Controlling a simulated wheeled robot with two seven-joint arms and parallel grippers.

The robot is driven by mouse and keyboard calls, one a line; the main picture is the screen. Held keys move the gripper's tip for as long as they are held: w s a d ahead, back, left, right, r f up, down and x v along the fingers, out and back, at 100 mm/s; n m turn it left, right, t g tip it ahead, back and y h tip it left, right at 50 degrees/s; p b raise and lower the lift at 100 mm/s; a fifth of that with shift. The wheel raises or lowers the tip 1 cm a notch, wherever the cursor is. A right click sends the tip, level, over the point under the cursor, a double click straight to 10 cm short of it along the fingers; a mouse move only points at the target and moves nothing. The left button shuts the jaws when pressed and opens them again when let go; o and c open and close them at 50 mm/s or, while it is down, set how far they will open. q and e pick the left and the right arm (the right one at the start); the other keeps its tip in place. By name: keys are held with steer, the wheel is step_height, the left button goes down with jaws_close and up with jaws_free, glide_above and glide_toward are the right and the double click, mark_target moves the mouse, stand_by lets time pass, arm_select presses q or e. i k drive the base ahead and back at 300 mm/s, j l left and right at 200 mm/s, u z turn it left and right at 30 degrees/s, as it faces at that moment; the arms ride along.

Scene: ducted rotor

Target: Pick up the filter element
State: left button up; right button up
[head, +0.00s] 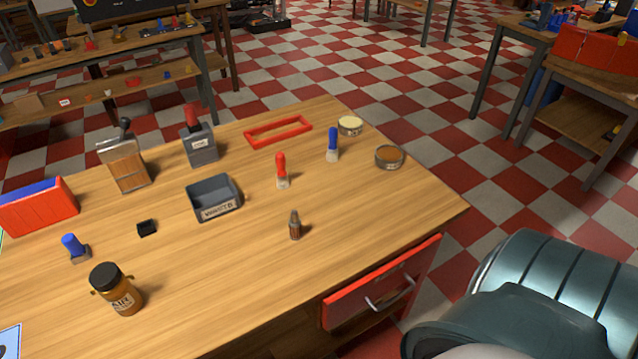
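I cannot tell for sure which thing is the filter element. Candidates are a small brown, dark-tipped upright piece (294,227) near the table's front right, a round brown-topped piece (389,157) at the right edge, and a round cream-topped piece (349,126) behind it. All rest on the wooden table (235,285) with nothing touching them. Neither of my grippers is in view. A teal, rounded part of my own body fills the lower right corner.
A grey bin (214,198) stands mid-table. Around it are a red-handled brush (281,171), a blue-handled one (332,145), a red frame (278,131), a black block (147,228) and an amber jar (117,290). A red drawer (381,282) is below. The front middle is clear.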

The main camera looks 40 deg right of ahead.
mark_target(294, 222)
steer(key=l, duration=0.6)
steer(key=k+l, duration=0.15)
steer(key=l, duration=1)
steer(key=k+l, duration=0.1)
steer(key=l, duration=0.5)
steer(key=u, duration=0.05)
